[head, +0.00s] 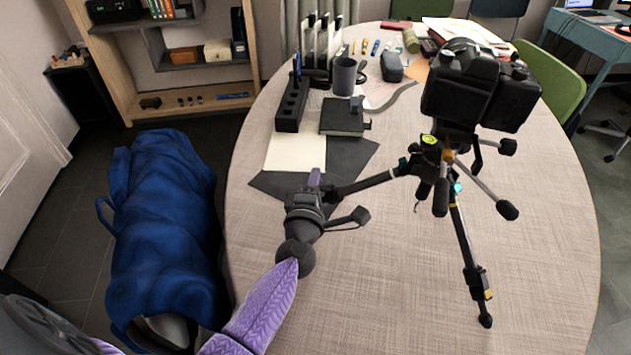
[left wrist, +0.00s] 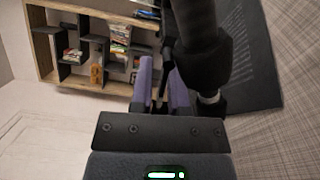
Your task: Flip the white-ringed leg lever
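A black tripod (head: 440,165) with a camera on top stands on the round table. One of its legs (head: 365,184) reaches left to my left gripper (head: 316,180). In the left wrist view a thick black leg (left wrist: 200,35) runs down just right of the fingers, with a pale ring (left wrist: 209,99) near its lower end. My left gripper's purple fingers (left wrist: 163,85) are a little apart beside this leg. A thin dark part, possibly the lever, shows between them; I cannot tell if they touch it. My right gripper is not in view.
A dark notebook (head: 342,117), a black slotted holder (head: 291,105) and a grey mug (head: 344,76) stand behind the gripper. Papers (head: 296,152) lie beneath the leg. A blue bag (head: 165,225) is left of the table. The table's front right is clear around another leg (head: 468,260).

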